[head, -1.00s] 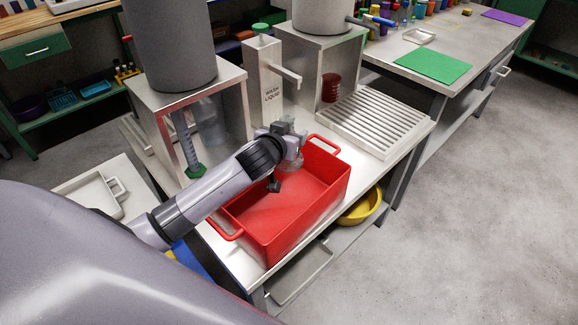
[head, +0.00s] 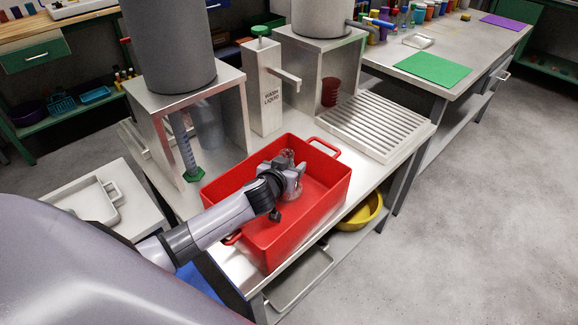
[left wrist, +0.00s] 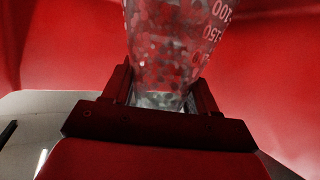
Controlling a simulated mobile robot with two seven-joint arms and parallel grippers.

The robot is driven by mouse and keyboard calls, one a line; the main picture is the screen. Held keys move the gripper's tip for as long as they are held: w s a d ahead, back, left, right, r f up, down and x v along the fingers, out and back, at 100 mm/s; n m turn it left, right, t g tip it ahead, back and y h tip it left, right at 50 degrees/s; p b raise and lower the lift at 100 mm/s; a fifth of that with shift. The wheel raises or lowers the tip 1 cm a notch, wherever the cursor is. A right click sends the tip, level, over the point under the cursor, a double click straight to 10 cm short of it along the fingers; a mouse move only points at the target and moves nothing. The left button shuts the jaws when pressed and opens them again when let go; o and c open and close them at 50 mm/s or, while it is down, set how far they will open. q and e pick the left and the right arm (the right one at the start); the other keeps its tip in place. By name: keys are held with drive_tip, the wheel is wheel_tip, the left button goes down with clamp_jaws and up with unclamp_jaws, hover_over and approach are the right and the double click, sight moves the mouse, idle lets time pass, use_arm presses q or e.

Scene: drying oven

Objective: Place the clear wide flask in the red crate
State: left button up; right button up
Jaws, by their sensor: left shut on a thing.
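The red crate (head: 262,250) stands on the metal table in the head view. My left gripper (head: 294,178) is over the crate, inside its rim in the picture. It is shut on a clear flask (head: 291,189), which is partly hidden behind the gripper. In the left wrist view the flask (left wrist: 172,45) sits between the fingers (left wrist: 160,100), with white graduation marks on its side and red crate walls around it. I cannot tell whether the flask touches the crate floor. My right gripper is not in view.
A wash liquid dispenser (head: 268,90) stands behind the crate. A slatted rack (head: 375,124) is at the right; a yellow bowl (head: 362,212) sits below.

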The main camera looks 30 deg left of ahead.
use_arm(q)
drive_tip(key=o, duration=1.4)
drive_tip(key=shift+p+v, duration=0.45)
drive_tip(key=shift+v, duration=3.35)
